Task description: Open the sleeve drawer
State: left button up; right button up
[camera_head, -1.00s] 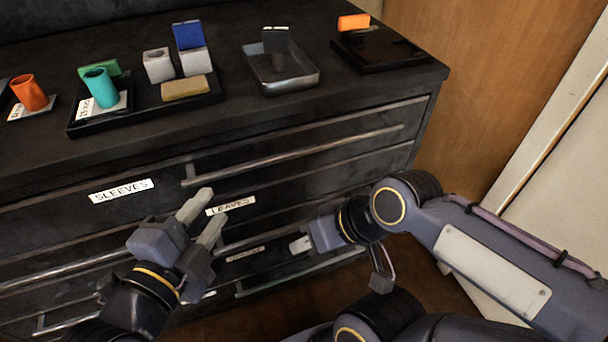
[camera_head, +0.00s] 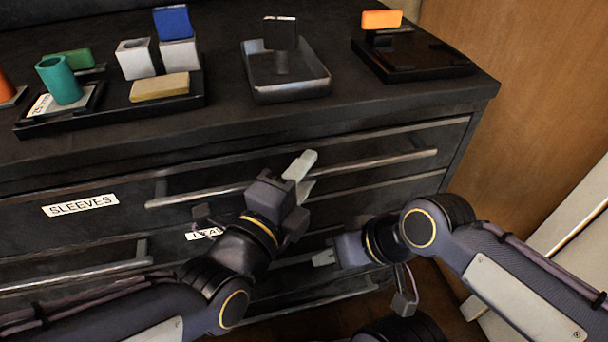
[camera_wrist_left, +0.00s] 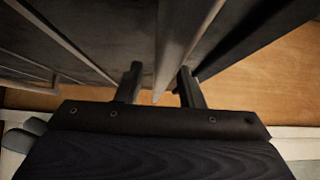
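The sleeve drawer (camera_head: 110,228) is the top drawer of a dark cabinet, marked by a white SLEEVES label (camera_head: 80,205). Its front looks flush with the cabinet, so it looks shut. Its long metal handle (camera_head: 380,162) runs across the front.
On the cabinet top (camera_head: 225,125) stand a black tray (camera_head: 110,120) with blocks and a teal cylinder (camera_head: 60,80), a metal tray (camera_head: 290,92), and a black stand (camera_head: 420,68) with an orange block (camera_head: 381,19). A wooden panel (camera_head: 540,110) is at the right. Another drawer lies below.

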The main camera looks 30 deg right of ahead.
pick_arm(q)
jog(key=shift+w, duration=0.1)
grip_shut()
dwell(0.4)
